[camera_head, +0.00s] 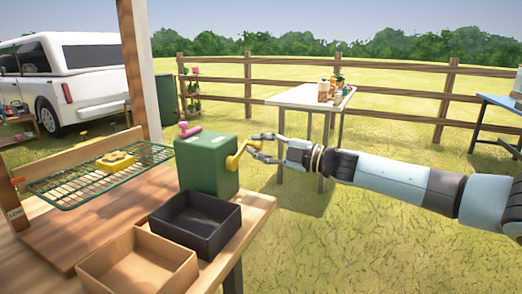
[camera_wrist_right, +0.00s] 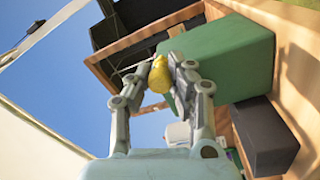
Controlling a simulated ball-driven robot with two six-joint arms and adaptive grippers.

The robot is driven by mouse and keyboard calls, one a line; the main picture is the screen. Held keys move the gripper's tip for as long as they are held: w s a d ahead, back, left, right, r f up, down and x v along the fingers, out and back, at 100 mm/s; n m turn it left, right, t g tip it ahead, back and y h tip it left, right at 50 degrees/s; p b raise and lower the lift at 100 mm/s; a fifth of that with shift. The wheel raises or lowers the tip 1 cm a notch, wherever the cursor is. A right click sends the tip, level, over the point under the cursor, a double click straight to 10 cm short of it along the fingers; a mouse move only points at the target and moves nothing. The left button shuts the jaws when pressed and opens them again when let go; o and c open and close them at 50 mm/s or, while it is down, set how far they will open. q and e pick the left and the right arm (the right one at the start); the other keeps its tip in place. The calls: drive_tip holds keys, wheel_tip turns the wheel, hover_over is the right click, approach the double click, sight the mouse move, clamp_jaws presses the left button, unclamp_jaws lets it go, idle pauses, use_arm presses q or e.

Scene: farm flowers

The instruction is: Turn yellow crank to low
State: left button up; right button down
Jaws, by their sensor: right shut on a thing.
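The yellow crank (camera_head: 236,155) sticks out from the right side of a green box (camera_head: 206,170) on the wooden table. Its arm slants up to the right to a knob end. My right gripper (camera_head: 259,146) reaches in from the right, and its fingers are closed on that knob end. In the right wrist view the yellow knob (camera_wrist_right: 159,75) sits between the fingertips of my gripper (camera_wrist_right: 164,84), beside the green box (camera_wrist_right: 232,62). A small sign reading LOW (camera_head: 14,213) is on the post at the far left. My left gripper is out of view.
A black tray (camera_head: 195,238) and an open cardboard box (camera_head: 120,272) stand in front. A green wire rack (camera_head: 65,194) holds a yellow piece (camera_head: 116,159). Open grass lies right of the table.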

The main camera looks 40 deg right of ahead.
drive_tip(key=shift+s+a+r+n+y+p, duration=0.2)
drive_tip(key=shift+a+r+n, duration=0.35)
drive_tip(key=shift+n, duration=0.8)
drive_tip(key=shift+s+a+r+n+y+p, duration=0.1)
drive_tip(key=shift+s+a+r+n+p, duration=0.35)
drive_tip(key=shift+n, duration=0.85)
drive_tip(key=shift+a+r+n+y+p, duration=0.1)
drive_tip(key=shift+a+r+n, duration=0.55)
drive_tip(key=shift+n, duration=0.7)
drive_tip(key=shift+d+r, duration=0.1)
drive_tip(key=c, duration=1.1)
unclamp_jaws()
drive_tip(key=shift+v, duration=6)
drive_tip(key=shift+r, duration=0.15)
